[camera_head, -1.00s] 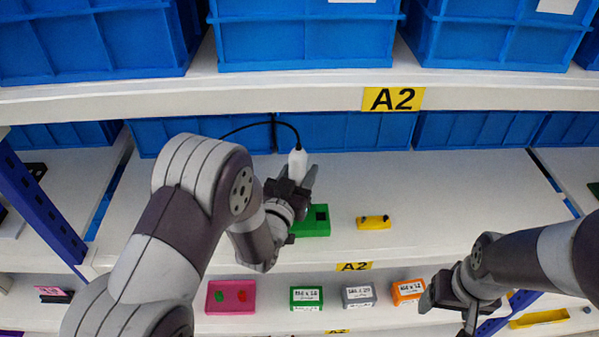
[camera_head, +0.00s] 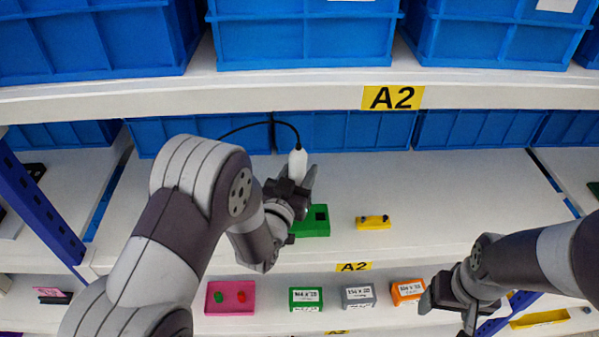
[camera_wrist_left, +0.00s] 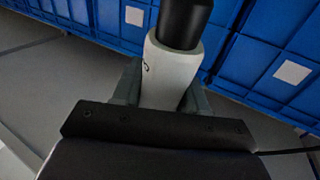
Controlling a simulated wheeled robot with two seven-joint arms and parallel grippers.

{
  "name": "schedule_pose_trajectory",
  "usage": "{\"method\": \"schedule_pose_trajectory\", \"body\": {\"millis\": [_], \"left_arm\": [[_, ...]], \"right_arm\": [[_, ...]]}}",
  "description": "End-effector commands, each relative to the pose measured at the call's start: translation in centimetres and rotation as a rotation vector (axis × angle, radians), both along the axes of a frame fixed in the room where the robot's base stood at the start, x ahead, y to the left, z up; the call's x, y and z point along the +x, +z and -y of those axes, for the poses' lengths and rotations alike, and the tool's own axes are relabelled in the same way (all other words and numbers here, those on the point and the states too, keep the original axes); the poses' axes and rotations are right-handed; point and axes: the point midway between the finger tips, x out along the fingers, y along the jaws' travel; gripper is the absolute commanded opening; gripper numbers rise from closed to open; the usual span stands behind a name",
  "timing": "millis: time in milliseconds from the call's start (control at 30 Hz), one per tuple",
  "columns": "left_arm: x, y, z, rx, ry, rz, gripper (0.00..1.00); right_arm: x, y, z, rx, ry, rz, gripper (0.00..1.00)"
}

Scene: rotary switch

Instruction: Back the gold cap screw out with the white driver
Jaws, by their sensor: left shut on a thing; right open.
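The white driver (camera_head: 298,160) stands roughly upright over the green block, with a black cable running from its top. My left gripper (camera_head: 302,184) is shut on the driver's body. In the left wrist view the driver (camera_wrist_left: 170,72) is white with a black upper end, held between the fingers. The green block (camera_head: 318,228) lies on the shelf under my left gripper, with a dark square opening at its right. The gold cap screw and the driver's tip are hidden behind the gripper. My right gripper (camera_head: 450,303) is open and empty at the lower right, away from the block.
A yellow block (camera_head: 373,223) with two dark knobs sits right of the green block. Blue bins (camera_head: 345,132) line the shelf's back. A pink tray (camera_head: 230,308) and small labelled boxes (camera_head: 306,309) stand on the lower shelf. The white shelf (camera_head: 450,190) is clear on the right.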

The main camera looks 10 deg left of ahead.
Motion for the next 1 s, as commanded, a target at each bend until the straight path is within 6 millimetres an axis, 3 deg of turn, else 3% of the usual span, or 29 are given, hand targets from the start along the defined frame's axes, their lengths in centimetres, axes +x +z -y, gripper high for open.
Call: {"method": "schedule_pose_trajectory", "body": {"millis": [1000], "left_arm": [[0.26, 0.05, 0.07, 0.000, 0.001, 0.008, 0.00]], "right_arm": [[0.00, -0.62, 0.00, 0.000, 0.000, 0.000, 0.74]]}}
